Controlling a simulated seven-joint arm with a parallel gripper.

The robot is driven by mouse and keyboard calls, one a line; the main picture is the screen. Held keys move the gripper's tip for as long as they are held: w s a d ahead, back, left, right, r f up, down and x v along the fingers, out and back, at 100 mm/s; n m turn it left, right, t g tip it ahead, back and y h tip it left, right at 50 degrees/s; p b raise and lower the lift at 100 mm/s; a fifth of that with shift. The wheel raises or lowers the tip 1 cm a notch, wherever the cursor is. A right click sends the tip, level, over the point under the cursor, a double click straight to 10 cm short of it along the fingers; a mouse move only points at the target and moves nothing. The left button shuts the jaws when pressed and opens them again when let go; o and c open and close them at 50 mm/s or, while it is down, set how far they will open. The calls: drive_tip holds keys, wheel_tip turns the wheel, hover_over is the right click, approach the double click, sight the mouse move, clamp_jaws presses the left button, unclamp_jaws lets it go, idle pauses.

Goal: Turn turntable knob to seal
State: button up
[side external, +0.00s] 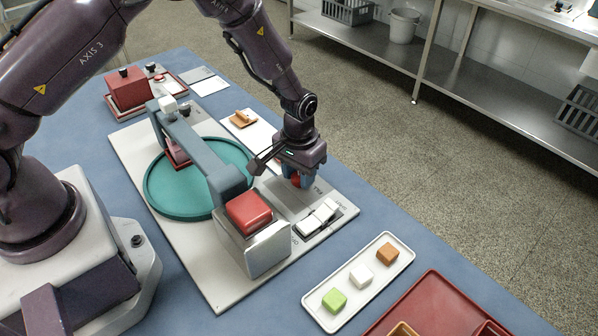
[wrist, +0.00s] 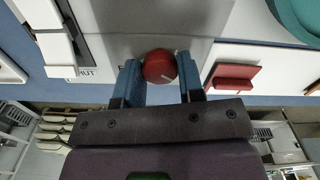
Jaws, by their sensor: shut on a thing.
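My gripper (side external: 300,178) is shut on the knob, which shows only partly as a red patch (side external: 296,181) in the side view. The knob is on a grey panel of the white base plate (side external: 205,290). The round teal turntable (side external: 170,196) lies to the left of my gripper, under a blue-grey arched bar (side external: 205,155). The turntable's edge also shows at the top right of the wrist view (wrist: 300,18).
A metal block with a red top (side external: 249,211) and white rocker switches (side external: 318,218) stand near the knob. A white tray (side external: 375,290) holds green, white and brown cubes. A dark red tray (side external: 425,300) is at the front right. A red box (side external: 127,89) stands at the back.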

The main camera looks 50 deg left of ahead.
drive_tip(key=shift+n, duration=0.3)
drive_tip(key=o, duration=0.9)
drive_tip(key=shift+r, duration=0.1)
wheel_tip(320, 180, up, 13)
drive_tip(key=shift+f, duration=0.1)
